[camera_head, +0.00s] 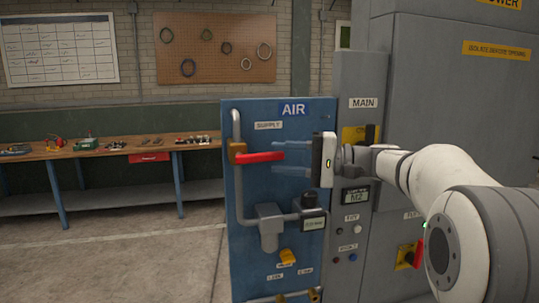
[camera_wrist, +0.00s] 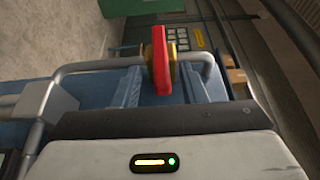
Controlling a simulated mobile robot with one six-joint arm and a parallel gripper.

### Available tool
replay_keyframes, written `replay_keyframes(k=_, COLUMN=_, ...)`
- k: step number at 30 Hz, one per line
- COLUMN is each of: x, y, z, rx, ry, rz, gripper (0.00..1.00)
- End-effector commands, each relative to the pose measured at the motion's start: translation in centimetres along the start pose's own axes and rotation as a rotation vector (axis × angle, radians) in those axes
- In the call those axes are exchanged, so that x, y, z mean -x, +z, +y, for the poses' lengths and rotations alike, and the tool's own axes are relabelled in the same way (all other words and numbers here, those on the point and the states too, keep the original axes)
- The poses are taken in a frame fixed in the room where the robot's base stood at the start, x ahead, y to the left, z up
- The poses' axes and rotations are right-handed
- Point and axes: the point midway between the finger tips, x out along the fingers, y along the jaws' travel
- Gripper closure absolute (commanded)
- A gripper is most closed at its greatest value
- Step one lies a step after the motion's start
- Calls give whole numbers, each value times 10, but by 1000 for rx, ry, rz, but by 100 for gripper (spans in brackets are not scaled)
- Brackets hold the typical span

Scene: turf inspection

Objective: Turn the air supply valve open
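The air supply valve is a red lever (camera_head: 262,157) on a brass body (camera_head: 237,150), set on a grey vertical pipe on the blue AIR panel (camera_head: 245,120). In the head view the lever lies about level, pointing right, across the pipe, below the SUPPLY label (camera_head: 268,125). My gripper (camera_head: 279,158) comes in from the right, its blue fingers above and below the lever's free end. In the wrist view the red lever (camera_wrist: 160,62) shows between the two spread fingers of my gripper (camera_wrist: 161,82), with gaps on both sides. I see no grip on it.
The grey MAIN cabinet (camera_head: 455,110) stands right. A workbench (camera_head: 95,150) with small items is at left. Floor before it is clear.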

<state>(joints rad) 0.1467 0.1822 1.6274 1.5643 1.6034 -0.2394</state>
Motion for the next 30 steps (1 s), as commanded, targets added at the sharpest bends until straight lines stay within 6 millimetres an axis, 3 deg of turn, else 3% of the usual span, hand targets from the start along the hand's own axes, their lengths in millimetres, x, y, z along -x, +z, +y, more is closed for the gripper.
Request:
replay_keyframes(k=3, x=-21, y=1, z=-2, rx=-1, ry=1, rz=-3, gripper=62)
replay_keyframes(k=9, x=-42, y=0, z=-1, rx=-1, ry=0, rz=-2, gripper=62)
replay_keyframes(k=19, x=-46, y=0, z=0, rx=-1, ry=1, rz=0, gripper=62)
replay_keyframes(k=30, x=-46, y=0, z=0, rx=-1, ry=1, rz=-1, gripper=92)
